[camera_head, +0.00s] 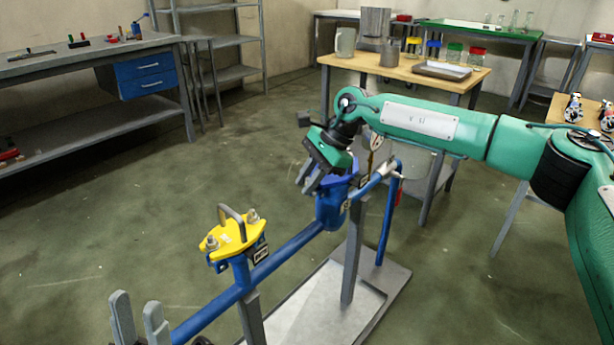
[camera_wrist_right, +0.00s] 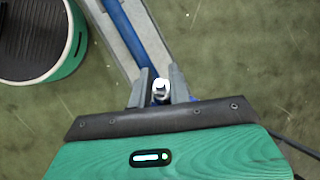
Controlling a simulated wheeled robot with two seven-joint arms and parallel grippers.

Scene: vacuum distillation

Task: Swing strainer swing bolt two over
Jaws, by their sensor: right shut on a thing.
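My right gripper (camera_head: 308,184) reaches down beside the top of a blue cylindrical body (camera_head: 331,208) on the pipe run, partly hidden by the gripper. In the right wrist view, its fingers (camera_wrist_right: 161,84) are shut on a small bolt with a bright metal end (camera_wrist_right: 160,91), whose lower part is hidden. A yellow cover (camera_head: 232,238) with a grey loop handle sits on a blue fitting nearer the camera, with metal bolts (camera_head: 252,216) at its sides. My left gripper (camera_head: 138,306) is open at the bottom left, with its fingers upright and apart.
A blue pipe (camera_head: 287,252) runs between the fittings on grey posts (camera_head: 354,255) above a grey base tray (camera_head: 397,285). A wooden table (camera_head: 407,68) with metal vessels stands behind my right arm. A workbench (camera_head: 80,56) stands at the back left. Open floor lies left of the pipe.

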